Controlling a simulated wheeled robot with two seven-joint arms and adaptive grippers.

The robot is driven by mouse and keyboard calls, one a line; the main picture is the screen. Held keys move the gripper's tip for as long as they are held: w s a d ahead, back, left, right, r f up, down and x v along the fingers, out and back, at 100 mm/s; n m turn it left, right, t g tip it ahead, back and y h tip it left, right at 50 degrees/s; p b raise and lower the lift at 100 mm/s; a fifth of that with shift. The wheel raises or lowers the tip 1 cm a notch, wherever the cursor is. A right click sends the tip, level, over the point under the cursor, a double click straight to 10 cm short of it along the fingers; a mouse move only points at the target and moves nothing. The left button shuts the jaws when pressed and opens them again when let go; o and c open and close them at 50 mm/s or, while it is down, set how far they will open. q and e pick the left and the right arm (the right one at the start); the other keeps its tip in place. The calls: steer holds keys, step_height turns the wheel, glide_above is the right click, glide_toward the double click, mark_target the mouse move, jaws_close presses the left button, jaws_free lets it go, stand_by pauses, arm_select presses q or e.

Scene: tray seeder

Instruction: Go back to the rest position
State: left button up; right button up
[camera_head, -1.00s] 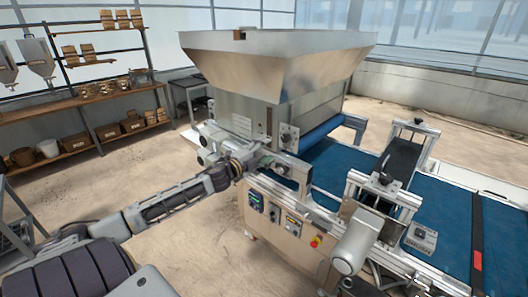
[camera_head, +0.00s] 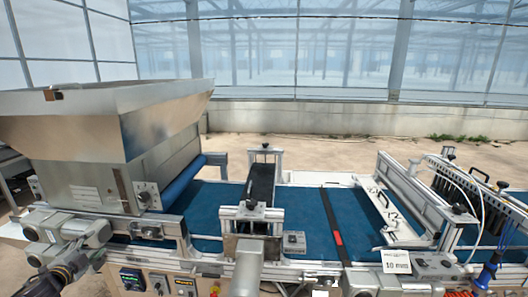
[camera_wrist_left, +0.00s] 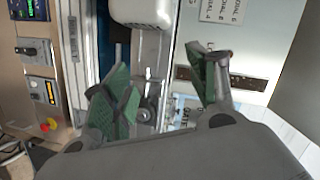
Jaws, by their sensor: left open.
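My left gripper (camera_head: 97,256) is at the lower left of the head view, in front of the seeder's side below the hopper (camera_head: 65,135); its fingers are too small to make out there. In the left wrist view the gripper (camera_wrist_left: 165,82) is open. Its two green-padded fingers stand apart with nothing held between them. A small metal knob (camera_wrist_left: 146,113) shows between the fingers, beside a white plate (camera_wrist_left: 250,35) with scale lettering and a dark slot. I cannot tell whether a finger touches the machine. My right gripper is in neither view.
The seeder's blue conveyor belt (camera_head: 355,235) runs right from the hopper, crossed by a black roller unit (camera_head: 261,185) and metal frames. A control panel (camera_head: 158,284) with a red button is on the front, near my left arm. Floor behind the machine (camera_head: 330,150) is clear.

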arm_select(q)
steer(key=s+a+f+n+g+y, duration=0.15)
steer(key=s+a+f, duration=0.25)
steer(key=f, duration=0.4)
steer(key=s+a+f+n+g, duration=0.2)
steer(key=s+a+f, duration=0.1)
steer(key=f, duration=0.4)
steer(key=s+a+f+n+g+y, duration=0.1)
steer(key=s+a+f, duration=0.3)
steer(key=f, duration=0.4)
steer(key=s+d+f+n+g, duration=0.2)
steer(key=s+f+g, duration=0.1)
steer(key=s+f, duration=0.8)
steer(key=s+d+f+n+g, duration=0.1)
steer(key=s+d+f+g, duration=0.1)
steer(key=s+f, duration=0.85)
steer(key=s+d+f+n+g+h, duration=0.2)
steer(key=s+d+f+g, duration=0.2)
steer(key=s+d+f, duration=1.35)
steer(key=s+d+f+h, duration=0.1)
steer(key=s+d, duration=0.1)
steer(key=d, duration=1)
steer(key=s+d+f+g+h, duration=0.1)
steer(key=s+d+f+h, duration=0.1)
steer(key=d, duration=1)
steer(key=shift+s+f, duration=0.25)
steer(key=shift+s, duration=0.35)
